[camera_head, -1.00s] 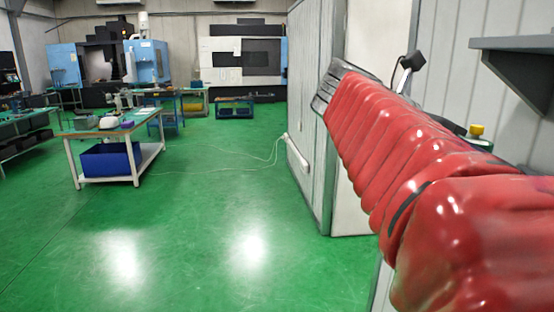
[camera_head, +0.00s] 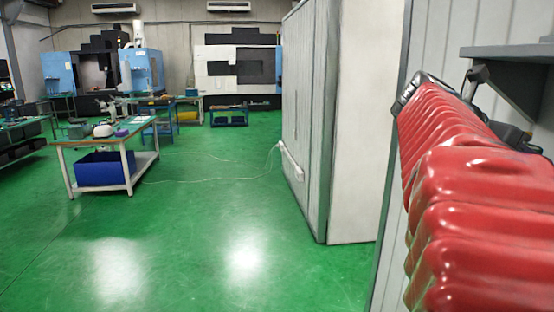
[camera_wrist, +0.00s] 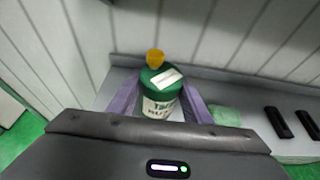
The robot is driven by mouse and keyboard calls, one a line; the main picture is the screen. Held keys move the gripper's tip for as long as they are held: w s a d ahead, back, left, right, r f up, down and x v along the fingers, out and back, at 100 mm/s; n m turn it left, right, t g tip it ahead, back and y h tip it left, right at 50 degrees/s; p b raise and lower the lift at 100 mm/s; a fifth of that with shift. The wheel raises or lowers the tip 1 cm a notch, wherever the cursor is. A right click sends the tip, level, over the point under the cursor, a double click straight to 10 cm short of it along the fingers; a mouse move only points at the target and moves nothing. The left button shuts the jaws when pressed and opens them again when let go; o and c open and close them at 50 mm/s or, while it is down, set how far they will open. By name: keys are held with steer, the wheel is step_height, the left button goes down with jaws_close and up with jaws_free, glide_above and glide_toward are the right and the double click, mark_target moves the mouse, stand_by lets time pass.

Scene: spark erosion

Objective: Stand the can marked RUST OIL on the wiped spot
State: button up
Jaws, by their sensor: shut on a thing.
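In the wrist view a green can (camera_wrist: 152,82) with a yellow cap sits between the purple fingers of my gripper (camera_wrist: 158,98), which is shut on it. The can has a white label with dark lettering too small to read surely, and a white tag near its shoulder. Its lower part is hidden behind my gripper body, so I cannot tell whether it touches the grey surface (camera_wrist: 240,92) behind it. I cannot make out a wiped spot for certain. In the head view my red arm hides the can and the gripper.
A pale green patch (camera_wrist: 228,115) lies right of the can, with two dark oblong things (camera_wrist: 278,122) farther right. A ribbed wall stands behind.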

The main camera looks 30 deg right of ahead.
steer(key=shift+f+x, duration=0.2)
steer(key=shift+x, duration=1.15)
steer(key=shift+f+x, duration=0.25)
steer(key=shift+x, duration=1.15)
steer(key=shift+a, duration=0.2)
step_height(320, 180, down, 3)
steer(key=shift+r, duration=0.1)
steer(key=shift+d+f, duration=0.15)
steer(key=shift+f, duration=0.4)
steer(key=shift+f, duration=0.1)
steer(key=o, duration=1.4)
steer(key=shift+c, duration=0.2)
